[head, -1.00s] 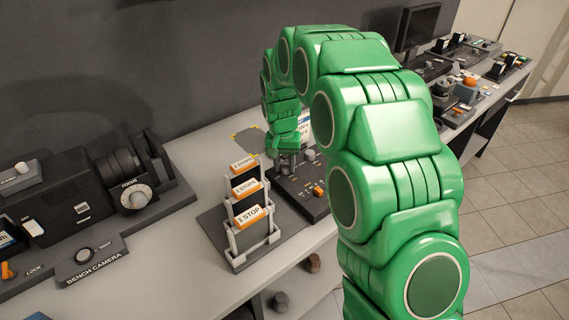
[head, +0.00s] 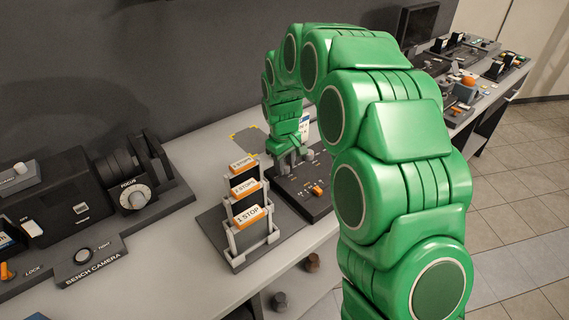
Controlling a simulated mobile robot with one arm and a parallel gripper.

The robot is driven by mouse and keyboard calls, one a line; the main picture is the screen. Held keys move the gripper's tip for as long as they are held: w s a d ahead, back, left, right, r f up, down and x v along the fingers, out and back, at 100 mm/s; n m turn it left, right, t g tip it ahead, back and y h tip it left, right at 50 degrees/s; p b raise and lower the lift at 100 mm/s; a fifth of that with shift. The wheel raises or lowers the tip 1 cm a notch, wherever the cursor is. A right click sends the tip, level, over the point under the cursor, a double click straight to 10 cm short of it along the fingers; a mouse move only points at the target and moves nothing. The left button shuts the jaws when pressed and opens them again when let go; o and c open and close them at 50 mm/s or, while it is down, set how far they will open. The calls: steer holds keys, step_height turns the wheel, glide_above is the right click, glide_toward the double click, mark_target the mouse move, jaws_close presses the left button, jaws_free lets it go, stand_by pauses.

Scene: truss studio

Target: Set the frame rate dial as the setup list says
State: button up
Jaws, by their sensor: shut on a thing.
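My green arm reaches over the bench, and my gripper (head: 291,158) points down at the back of a dark control panel (head: 318,207). It is shut on a small grey dial there, mostly hidden by the fingers. I cannot read the dial's label or its setting. Another small grey knob (head: 309,154) stands just right of the fingers.
An orange switch (head: 318,190) is on the panel's front part. The bench camera (head: 60,205) with its focus knob (head: 135,196) is at left. More control boxes (head: 465,90) stand far right.

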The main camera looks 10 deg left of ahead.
steer(key=shift+n, duration=0.6)
steer(key=o, duration=1)
steer(key=shift+r, duration=0.1)
step_height(320, 180, up, 7)
steer(key=shift+s+a+r, duration=0.1)
steer(key=shift+r, duration=0.25)
